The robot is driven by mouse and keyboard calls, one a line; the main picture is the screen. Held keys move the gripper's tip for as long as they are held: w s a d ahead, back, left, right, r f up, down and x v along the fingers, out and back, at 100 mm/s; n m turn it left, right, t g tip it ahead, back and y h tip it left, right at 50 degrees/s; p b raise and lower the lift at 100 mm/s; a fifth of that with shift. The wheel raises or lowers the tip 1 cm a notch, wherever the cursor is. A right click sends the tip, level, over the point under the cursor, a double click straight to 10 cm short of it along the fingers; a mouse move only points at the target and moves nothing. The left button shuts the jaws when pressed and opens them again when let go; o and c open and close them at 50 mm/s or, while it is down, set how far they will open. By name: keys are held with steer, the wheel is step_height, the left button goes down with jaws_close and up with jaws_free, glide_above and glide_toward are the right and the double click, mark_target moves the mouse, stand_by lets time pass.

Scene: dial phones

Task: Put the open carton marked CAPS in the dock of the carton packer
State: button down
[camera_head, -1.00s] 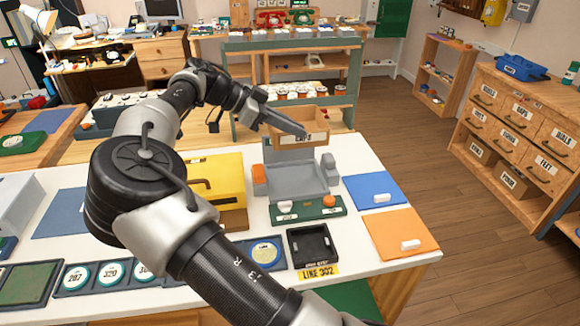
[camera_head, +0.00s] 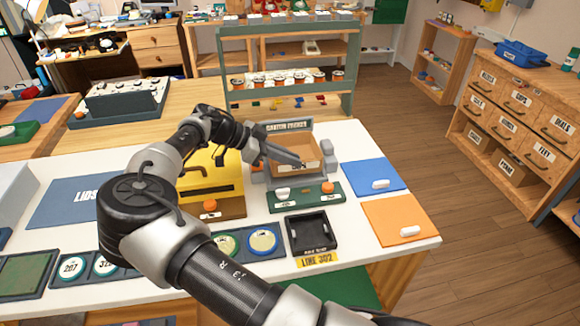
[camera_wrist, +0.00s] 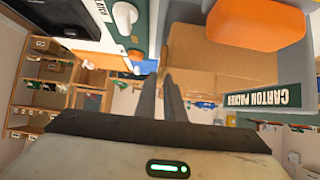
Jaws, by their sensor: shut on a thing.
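The open brown cardboard carton (camera_head: 277,150) is at the grey dock of the carton packer (camera_head: 287,127), in front of its sign panel and between its side blocks. Its front label (camera_head: 308,166) is partly covered by my fingers and hard to read. My gripper (camera_head: 297,162) comes from the left and is shut on the carton's wall at the front. The dock floor is hidden, so I cannot tell whether the carton rests on it. In the wrist view, the carton (camera_wrist: 222,62) is beside my finger tips (camera_wrist: 163,85), with the packer's sign (camera_wrist: 262,97) at right.
A green panel (camera_head: 308,199) with a white and an orange knob lies in front of the dock. A yellow machine (camera_head: 212,172) stands left, near my arm. Blue (camera_head: 368,177) and orange (camera_head: 397,222) mats lie right. A black tray (camera_head: 311,236) is at the front.

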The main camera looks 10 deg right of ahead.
mark_target(290, 170)
steer(key=shift+f, duration=1.5)
steer(key=shift+f, duration=0.15)
steer(key=c, duration=1.8)
jaws_free()
steer(key=shift+c, duration=0.2)
